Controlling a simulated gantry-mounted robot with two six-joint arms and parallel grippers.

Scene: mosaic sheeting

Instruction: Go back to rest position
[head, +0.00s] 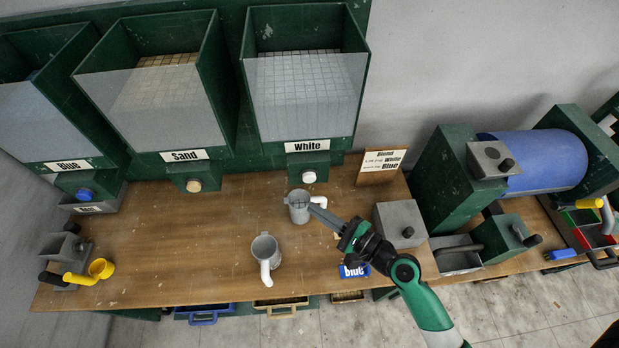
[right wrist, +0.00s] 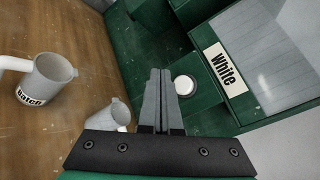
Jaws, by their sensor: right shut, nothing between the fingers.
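My right gripper (head: 314,208) reaches in from the lower right over the wooden table, and its grey fingers are shut with nothing between them. In the right wrist view the fingers (right wrist: 158,98) point toward the white dispenser button (right wrist: 184,85). A grey mug (head: 298,206) stands near the fingertips; I cannot tell whether they touch. A second grey mug (head: 265,252) with a white handle stands nearer the front; the right wrist view shows a mug marked "Batch" (right wrist: 48,80). My left gripper is not in view.
Blue, Sand and White (head: 307,95) bins line the back wall. A recipe sign (head: 381,167) and grey box (head: 400,224) stand right of the mugs, near a blue drum machine (head: 540,160). The table's left middle (head: 170,240) is clear.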

